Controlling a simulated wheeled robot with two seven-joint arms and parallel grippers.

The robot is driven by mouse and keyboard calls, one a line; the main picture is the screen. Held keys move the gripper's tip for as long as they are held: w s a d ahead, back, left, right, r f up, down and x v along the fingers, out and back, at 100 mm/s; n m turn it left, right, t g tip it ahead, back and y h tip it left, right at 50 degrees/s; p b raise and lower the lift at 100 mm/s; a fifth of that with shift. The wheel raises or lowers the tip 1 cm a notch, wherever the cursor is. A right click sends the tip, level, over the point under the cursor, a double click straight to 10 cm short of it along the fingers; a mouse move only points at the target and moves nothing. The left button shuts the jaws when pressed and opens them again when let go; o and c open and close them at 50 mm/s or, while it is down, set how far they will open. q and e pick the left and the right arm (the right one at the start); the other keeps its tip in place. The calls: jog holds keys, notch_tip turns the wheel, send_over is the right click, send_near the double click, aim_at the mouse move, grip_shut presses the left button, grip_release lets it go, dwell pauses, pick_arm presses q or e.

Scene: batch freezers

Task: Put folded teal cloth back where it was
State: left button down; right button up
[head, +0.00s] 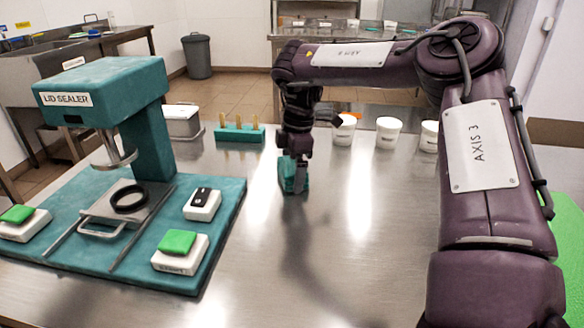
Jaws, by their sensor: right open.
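The folded teal cloth (286,177) is a small teal block on the steel table near the middle of the head view. My right gripper (299,182) comes down from above at the cloth's right side, and its fingers overlap the cloth in the picture. The gripper is open. I cannot tell whether the fingers touch the cloth or straddle it. Part of the cloth is hidden behind the gripper. My left gripper is not in view.
A teal lid sealer (103,92) on its base with green-topped buttons stands at left. A teal block with yellow pegs (239,132) and a metal box (183,122) are behind. White cups (388,132) line the back right. A green surface (571,245) shows at far right. The table's front middle is clear.

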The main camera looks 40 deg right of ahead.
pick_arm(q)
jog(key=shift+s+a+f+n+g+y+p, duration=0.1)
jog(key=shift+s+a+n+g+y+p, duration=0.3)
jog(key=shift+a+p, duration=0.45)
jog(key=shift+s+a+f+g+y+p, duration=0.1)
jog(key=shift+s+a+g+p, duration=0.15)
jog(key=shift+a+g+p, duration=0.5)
pick_arm(e)
notch_tip(320, 180, up, 12)
jog(key=d, duration=0.1)
jog(key=shift+s, duration=0.3)
jog(key=shift+d, duration=0.1)
